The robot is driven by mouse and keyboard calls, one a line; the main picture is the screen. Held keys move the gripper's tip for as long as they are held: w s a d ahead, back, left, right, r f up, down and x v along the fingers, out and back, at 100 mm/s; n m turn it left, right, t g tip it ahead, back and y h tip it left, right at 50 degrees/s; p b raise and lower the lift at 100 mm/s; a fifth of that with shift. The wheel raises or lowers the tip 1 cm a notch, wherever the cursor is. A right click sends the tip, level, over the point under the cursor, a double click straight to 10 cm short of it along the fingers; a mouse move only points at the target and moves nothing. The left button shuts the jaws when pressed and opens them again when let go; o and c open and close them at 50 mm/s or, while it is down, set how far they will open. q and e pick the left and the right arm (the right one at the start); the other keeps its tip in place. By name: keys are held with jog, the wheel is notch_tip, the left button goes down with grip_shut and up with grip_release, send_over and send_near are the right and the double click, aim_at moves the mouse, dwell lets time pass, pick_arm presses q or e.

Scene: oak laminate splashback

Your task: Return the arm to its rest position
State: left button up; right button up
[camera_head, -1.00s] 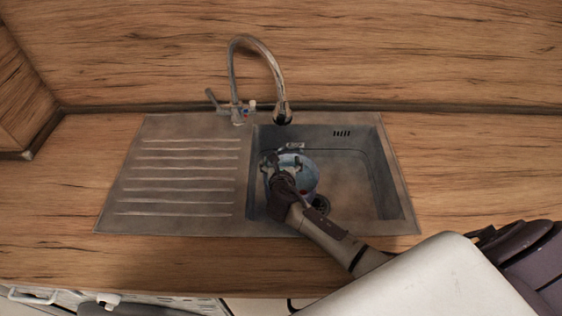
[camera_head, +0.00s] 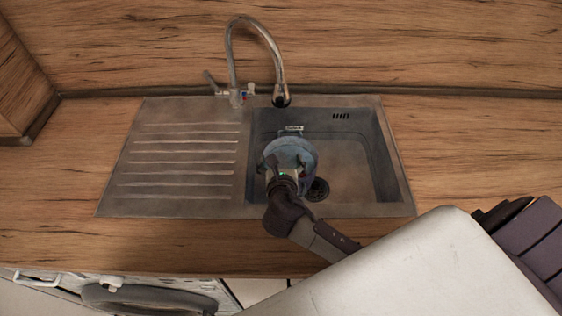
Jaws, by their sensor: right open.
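My right arm comes in from the lower right and reaches over the front edge of the sink. Its gripper (camera_head: 281,163) is open over the left part of the sink basin (camera_head: 350,150). A blue-grey round pot-like object (camera_head: 300,150) sits in the basin just beyond the gripper. The fingers partly cover it, and I cannot tell whether they touch it. My left gripper does not show.
A curved metal faucet (camera_head: 232,60) with a side lever rises behind the basin. The ribbed drainboard (camera_head: 180,160) left of the basin is empty. Wooden counter (camera_head: 460,150) is clear on the right. A washing machine (camera_head: 150,298) stands below the counter's front edge.

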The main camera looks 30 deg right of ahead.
jog(key=shift+s+a+r, duration=0.15)
jog(key=shift+s, duration=0.15)
jog(key=shift+r, duration=0.1)
